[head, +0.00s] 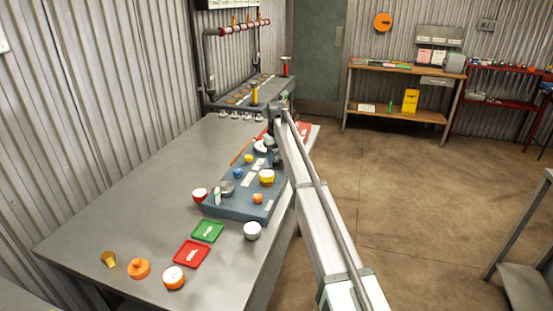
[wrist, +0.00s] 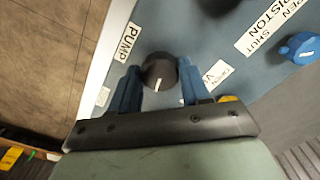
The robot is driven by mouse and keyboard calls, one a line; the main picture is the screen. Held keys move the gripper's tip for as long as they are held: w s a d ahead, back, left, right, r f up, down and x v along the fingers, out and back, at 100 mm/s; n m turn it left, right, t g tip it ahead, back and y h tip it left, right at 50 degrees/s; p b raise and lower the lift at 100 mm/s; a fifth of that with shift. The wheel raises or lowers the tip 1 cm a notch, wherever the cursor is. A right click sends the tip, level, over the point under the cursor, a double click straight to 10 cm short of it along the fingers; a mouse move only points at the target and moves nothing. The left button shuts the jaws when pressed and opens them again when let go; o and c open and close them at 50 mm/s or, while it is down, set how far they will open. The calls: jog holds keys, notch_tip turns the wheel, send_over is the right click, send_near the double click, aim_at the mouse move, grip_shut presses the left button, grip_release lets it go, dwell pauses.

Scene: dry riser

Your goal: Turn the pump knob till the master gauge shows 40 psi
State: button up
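The pump knob (wrist: 158,72) is black and round with a white pointer line, beside the PUMP label (wrist: 130,42) on a blue-grey panel (wrist: 215,45). My gripper (wrist: 160,75) has its two blue fingers apart, one on each side of the knob. Their tips lie close to its edges; I cannot tell whether they touch it. In the head view my gripper is over the far part of the panel (head: 228,210), mostly hidden by my arm, and I cannot pick out the knob there. I cannot make out the master gauge or its reading in either view.
A blue knob (wrist: 300,48) and the PISTON and SHUT labels are on the panel in the wrist view. The bench's left side is clear.

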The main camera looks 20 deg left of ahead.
aim_at(277, 160)
jog(key=c, duration=0.6)
jog(key=shift+m, duration=2.5)
jog(key=o, duration=1.1)
notch_tip(277, 160, up, 14)
jog(key=shift+f, duration=0.1)
